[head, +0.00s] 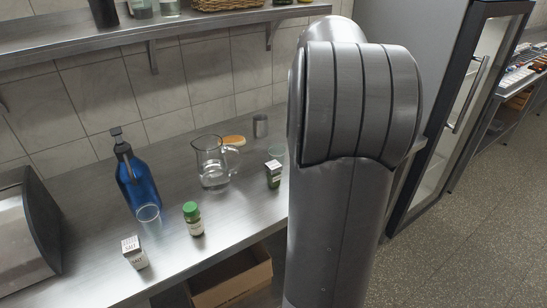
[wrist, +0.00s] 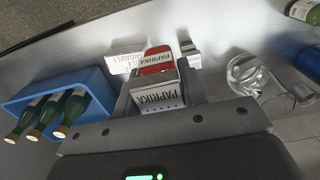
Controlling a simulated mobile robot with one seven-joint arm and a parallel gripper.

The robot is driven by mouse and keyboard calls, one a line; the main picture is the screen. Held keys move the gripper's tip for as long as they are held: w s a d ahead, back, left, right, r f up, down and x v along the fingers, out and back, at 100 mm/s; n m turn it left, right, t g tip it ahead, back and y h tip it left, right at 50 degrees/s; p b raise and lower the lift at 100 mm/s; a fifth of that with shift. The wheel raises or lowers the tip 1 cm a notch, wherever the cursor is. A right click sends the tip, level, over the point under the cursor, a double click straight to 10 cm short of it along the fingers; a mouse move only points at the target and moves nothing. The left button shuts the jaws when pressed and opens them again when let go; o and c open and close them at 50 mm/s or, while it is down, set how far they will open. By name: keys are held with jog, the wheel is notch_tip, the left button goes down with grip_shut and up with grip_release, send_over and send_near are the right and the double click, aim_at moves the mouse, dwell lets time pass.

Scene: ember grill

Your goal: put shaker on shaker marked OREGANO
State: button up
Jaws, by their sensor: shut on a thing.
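My gripper (wrist: 156,88) is shut on a small box-shaped shaker (wrist: 158,97) with white labels reading PAPRIKA. A red patch shows at its far end in the wrist view. In the head view my arm hides the gripper and this shaker. A dark green and white box-shaped shaker (head: 273,174) stands on the counter beside my arm; its label is too small to read. A white box-shaped shaker (head: 134,252) marked SALT stands near the front edge. I cannot read OREGANO on anything.
On the steel counter (head: 95,225) stand a green-capped jar (head: 193,218), a blue bottle (head: 135,180), a drinking glass (head: 148,216), a glass jug (head: 211,163) and a metal cup (head: 260,126). The wrist view shows a blue bin (wrist: 55,87) holding green bottles.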

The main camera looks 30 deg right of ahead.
jog(key=w+a+f, duration=0.1)
jog(key=w+f, duration=0.1)
jog(key=w+a+f, duration=0.2)
jog(key=w, duration=0.1)
jog(key=w+a+f, duration=0.2)
jog(key=w, duration=0.1)
jog(key=shift+w+a, duration=0.1)
jog(key=shift+a, duration=0.15)
jog(key=shift+f, duration=2)
jog(key=shift+f, duration=0.15)
jog(key=o, duration=1)
jog(key=shift+o, duration=0.2)
